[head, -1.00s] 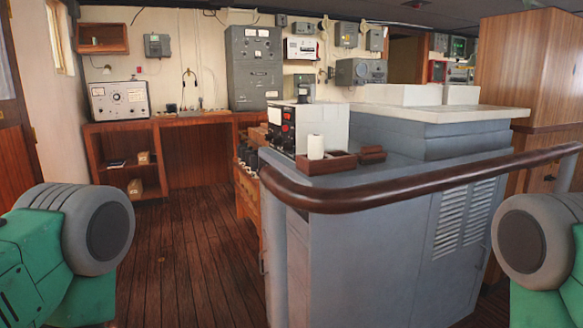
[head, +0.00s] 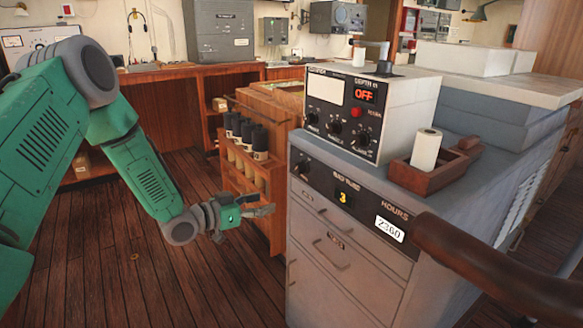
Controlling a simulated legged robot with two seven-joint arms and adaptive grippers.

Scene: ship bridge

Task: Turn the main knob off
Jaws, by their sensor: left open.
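A white instrument box (head: 398,110) stands on the grey cabinet, with a black front panel and a red display reading OFF under the words DEPTH M. Dark knobs (head: 313,118) line the lower part of that panel, beside a red button. The cabinet's dark upper strip (head: 325,184) has a dark knob (head: 301,166) at its left end, a yellow 3 and an HOURS counter reading 2360. Which knob is the main one cannot be read. My left gripper (head: 262,204) is open and empty, in front of the wooden rack, left of the cabinet and apart from the knobs. My right gripper is out of view.
A wooden rack (head: 262,115) with several dark-capped cylinders (head: 260,139) stands left of the cabinet. A brown handrail (head: 500,262) crosses the lower right. A wooden tray (head: 432,175) with a white roll (head: 426,149) sits on the cabinet top. The plank floor (head: 110,260) is clear at left.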

